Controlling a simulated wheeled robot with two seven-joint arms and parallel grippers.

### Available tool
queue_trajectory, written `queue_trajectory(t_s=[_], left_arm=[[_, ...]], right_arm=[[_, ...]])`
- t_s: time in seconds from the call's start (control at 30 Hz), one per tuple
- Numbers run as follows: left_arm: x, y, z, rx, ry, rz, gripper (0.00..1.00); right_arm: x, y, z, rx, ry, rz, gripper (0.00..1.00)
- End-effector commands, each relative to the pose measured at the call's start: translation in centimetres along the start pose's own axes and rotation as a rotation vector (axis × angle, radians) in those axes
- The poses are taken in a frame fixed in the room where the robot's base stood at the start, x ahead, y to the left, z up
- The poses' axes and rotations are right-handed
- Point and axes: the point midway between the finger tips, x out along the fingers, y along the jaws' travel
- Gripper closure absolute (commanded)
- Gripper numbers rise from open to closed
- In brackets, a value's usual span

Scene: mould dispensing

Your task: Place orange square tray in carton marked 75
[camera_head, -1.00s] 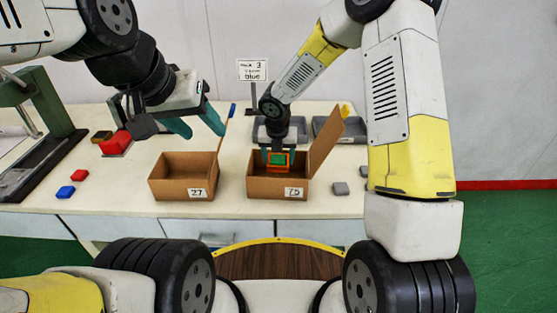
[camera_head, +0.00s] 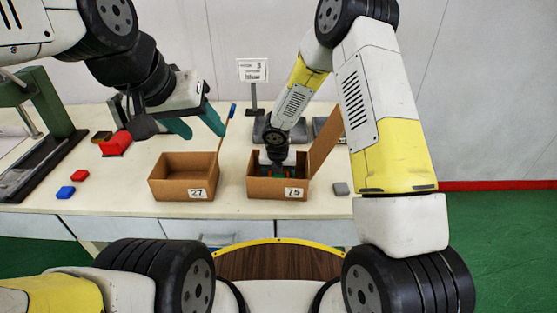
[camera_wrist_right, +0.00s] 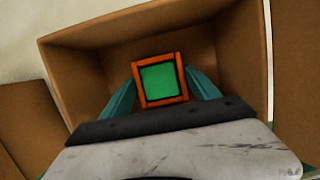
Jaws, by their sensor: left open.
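The orange square tray (camera_wrist_right: 160,80), with a green centre, sits between the fingers of my right gripper (camera_wrist_right: 160,75) in the right wrist view. Both fingers touch its sides, so the gripper is shut on it. In the head view my right gripper (camera_head: 277,170) reaches down inside the carton marked 75 (camera_head: 263,189), and the tray is mostly hidden by the carton's front wall. I cannot tell whether the tray touches the carton floor. My left gripper (camera_head: 205,134) is open and empty above the table, behind the carton marked 27 (camera_head: 170,191).
An open flap (camera_head: 325,140) stands up at the right of carton 75. Red and blue blocks (camera_head: 66,192) lie at the left, and a grey block (camera_head: 341,188) lies at the right. Grey bins and a sign (camera_head: 253,71) stand behind. The table front (camera_head: 110,204) is clear.

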Motion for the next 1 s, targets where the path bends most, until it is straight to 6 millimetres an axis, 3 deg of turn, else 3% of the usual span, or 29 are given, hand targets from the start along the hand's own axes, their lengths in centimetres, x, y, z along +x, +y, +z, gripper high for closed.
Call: queue_trajectory(t_s=[0.07,0.47,1.0], left_arm=[[0.0,0.0,0.0,0.0,0.0,0.0,0.49],[0.0,0.0,0.0,0.0,0.0,0.0,0.49],[0.0,0.0,0.0,0.0,0.0,0.0,0.49]], right_arm=[[0.0,0.0,0.0,0.0,0.0,0.0,0.13],[-0.7,0.0,0.1,-0.001,-0.001,0.001,0.13],[-10.7,0.0,0.2,0.002,-0.003,0.001,0.13]])
